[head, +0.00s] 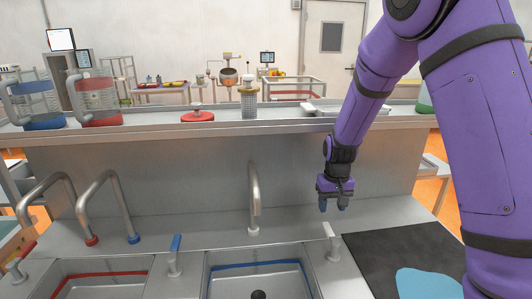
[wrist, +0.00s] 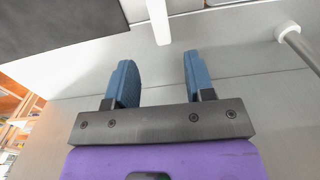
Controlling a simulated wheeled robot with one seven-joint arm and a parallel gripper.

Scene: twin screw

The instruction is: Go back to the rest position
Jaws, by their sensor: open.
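My gripper (head: 334,205) hangs at the end of my purple arm, fingers pointing down, above the steel counter behind the right-hand faucet lever. In the wrist view the two blue fingers of my gripper (wrist: 155,80) stand apart with nothing between them. It is open and empty. The white lever (wrist: 159,18) shows beyond the fingertips in the wrist view, apart from them. The same lever (head: 331,243) stands upright to the right of the right sink in the head view.
A middle faucet (head: 254,195) stands left of my gripper. Two sinks, the right one blue-rimmed (head: 258,266), lie in front. A dark mat (head: 385,255) with a light blue object (head: 428,284) is at right. A shelf (head: 300,117) above the back panel holds jars and a red-based item.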

